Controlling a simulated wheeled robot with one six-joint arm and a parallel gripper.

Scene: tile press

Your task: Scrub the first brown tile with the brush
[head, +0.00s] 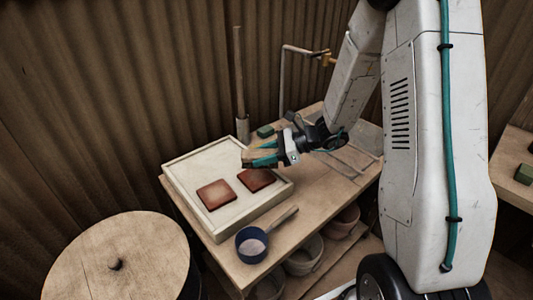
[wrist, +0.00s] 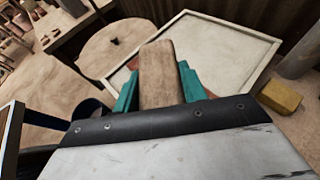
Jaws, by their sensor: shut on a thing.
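Two reddish-brown tiles lie in a shallow white tray (head: 177,171) on the wooden bench in the head view. The nearer, left tile (head: 216,195) is fully visible; the other tile (head: 257,181) lies to its right, partly hidden by my gripper. My gripper (head: 262,159) has teal fingers and is over the tray's right part, by the right tile. It is shut on the wooden brush (wrist: 162,75), whose block shows between the fingers in the wrist view. The brush's bristles are hidden. Whether the brush touches a tile cannot be told.
A blue-rimmed scoop (head: 252,245) lies at the bench's front edge. A green block (head: 265,131) and an upright pole in a holder (head: 243,128) stand behind. Bowls (head: 304,257) sit on a lower shelf.

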